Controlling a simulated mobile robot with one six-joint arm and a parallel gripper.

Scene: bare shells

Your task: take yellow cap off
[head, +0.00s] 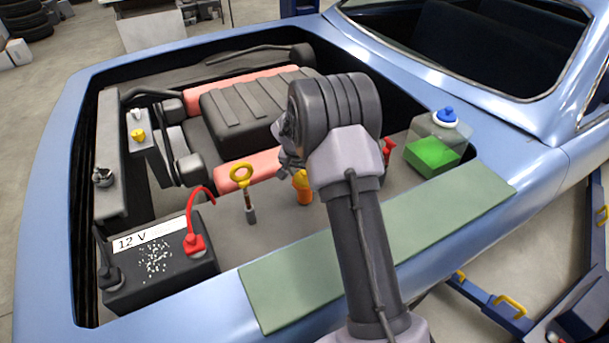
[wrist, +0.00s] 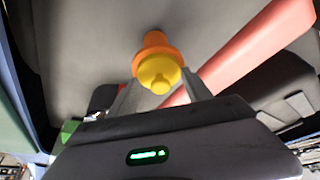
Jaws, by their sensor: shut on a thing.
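The yellow cap (wrist: 158,72) sits on an orange neck (wrist: 155,42) in the wrist view. My gripper (wrist: 160,84) has one finger on each side of the cap and is shut on it. In the head view the orange part (head: 303,190) stands on the grey deck, with a bit of yellow at its top. My gripper (head: 289,150) shows only partly there, above the orange part. My wrist hides the rest. Whether the cap is apart from the neck cannot be told; they look in line and touching.
A yellow-ringed dipstick (head: 242,178) and a 12 V battery (head: 160,263) with a red cable are to the left. A clear tank (head: 436,145) with green liquid and a blue cap is to the right. A green mat (head: 285,290) covers the fender; another yellow cap (head: 138,135) is at left.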

